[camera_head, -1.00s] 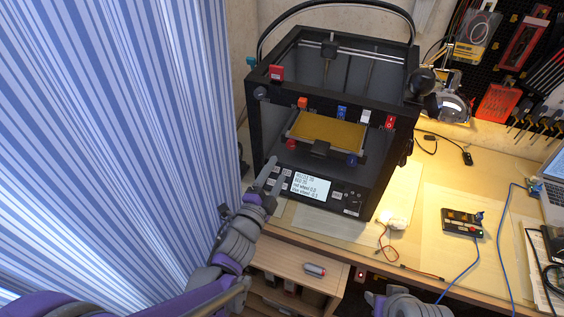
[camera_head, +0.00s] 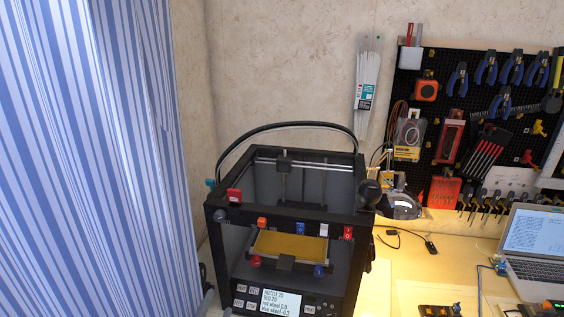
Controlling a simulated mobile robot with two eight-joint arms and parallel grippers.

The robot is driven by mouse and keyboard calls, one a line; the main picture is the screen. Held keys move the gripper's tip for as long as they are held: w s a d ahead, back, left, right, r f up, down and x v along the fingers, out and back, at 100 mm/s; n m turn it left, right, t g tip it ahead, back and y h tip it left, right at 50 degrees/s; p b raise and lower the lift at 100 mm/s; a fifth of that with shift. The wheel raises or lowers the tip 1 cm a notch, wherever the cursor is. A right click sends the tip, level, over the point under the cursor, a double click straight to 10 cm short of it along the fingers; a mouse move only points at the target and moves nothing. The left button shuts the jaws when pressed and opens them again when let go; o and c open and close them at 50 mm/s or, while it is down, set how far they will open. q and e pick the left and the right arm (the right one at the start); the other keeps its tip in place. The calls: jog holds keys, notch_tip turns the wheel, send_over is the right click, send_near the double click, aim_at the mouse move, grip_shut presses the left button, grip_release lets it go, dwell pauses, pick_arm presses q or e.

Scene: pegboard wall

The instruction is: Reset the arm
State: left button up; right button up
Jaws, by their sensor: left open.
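Only a small grey tip of my left gripper (camera_head: 207,299) shows at the bottom edge, beside the lower left corner of the black 3D printer (camera_head: 340,262). Nothing is seen held in it. The rest of my left arm is below the picture. My right gripper and arm are out of view. The printer stands on the bench with its yellow plate (camera_head: 290,246) inside and a lit display (camera_head: 284,301) on its front.
A blue striped curtain (camera_head: 90,150) fills the left side. A tool pegboard (camera_head: 480,130) hangs at the right. An open laptop (camera_head: 535,235) and a small control box (camera_head: 438,310) are on the bench (camera_head: 400,270). Cables lie right of the printer.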

pick_arm(q)
jog(key=s+a+f+n+g+p, duration=0.1)
jog(key=s+n+g, duration=0.4)
jog(key=s, duration=0.4)
jog(key=s+f+n+g+p, duration=0.2)
jog(key=s+n+g, duration=0.2)
jog(key=s, duration=0.6)
jog(key=shift+a+n+g, duration=0.4)
jog(key=shift+n, duration=0.5)
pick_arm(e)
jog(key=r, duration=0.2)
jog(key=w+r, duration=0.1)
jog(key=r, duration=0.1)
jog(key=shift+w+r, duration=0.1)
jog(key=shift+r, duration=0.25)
pick_arm(q)
jog(key=shift+s, duration=0.1)
